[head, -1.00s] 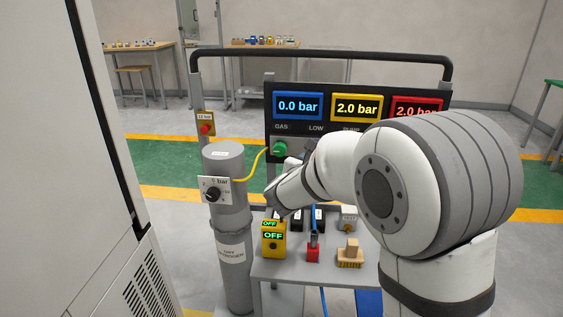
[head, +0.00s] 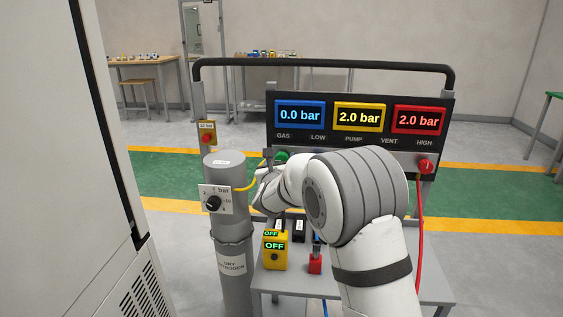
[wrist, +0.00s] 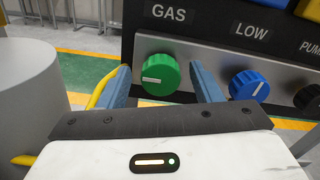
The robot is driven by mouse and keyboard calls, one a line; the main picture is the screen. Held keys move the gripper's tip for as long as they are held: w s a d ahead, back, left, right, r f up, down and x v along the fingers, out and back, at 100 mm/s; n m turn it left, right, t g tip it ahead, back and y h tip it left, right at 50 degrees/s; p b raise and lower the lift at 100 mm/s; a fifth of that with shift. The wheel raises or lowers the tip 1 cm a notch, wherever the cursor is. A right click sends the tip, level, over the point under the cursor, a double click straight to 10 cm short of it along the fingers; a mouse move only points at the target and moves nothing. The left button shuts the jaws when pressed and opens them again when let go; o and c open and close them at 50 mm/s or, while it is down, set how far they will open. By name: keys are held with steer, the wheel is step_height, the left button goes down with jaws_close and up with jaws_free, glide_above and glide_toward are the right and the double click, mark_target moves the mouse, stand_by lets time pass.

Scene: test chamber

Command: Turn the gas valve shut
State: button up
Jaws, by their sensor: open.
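The gas valve is a round green knob (wrist: 158,74) under the GAS label on the grey panel strip. Its white mark lies nearly level, on the left part of its face. In the head view the knob (head: 283,156) is partly hidden by my arm. My gripper (wrist: 160,76) is open, its two blue fingers seen left and right of the green knob. Contact with the knob cannot be told. The blue GAS display (head: 300,115) reads 0.0 bar.
A blue knob (wrist: 248,84) marked LOW sits close to the right finger. The grey gas cylinder (head: 228,240) with a yellow hose (head: 246,186) stands left of the panel. A yellow OFF box (head: 275,255) is on the cart below.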

steer(key=c, duration=0.9)
steer(key=shift+d, duration=0.1)
steer(key=shift+c, duration=0.5)
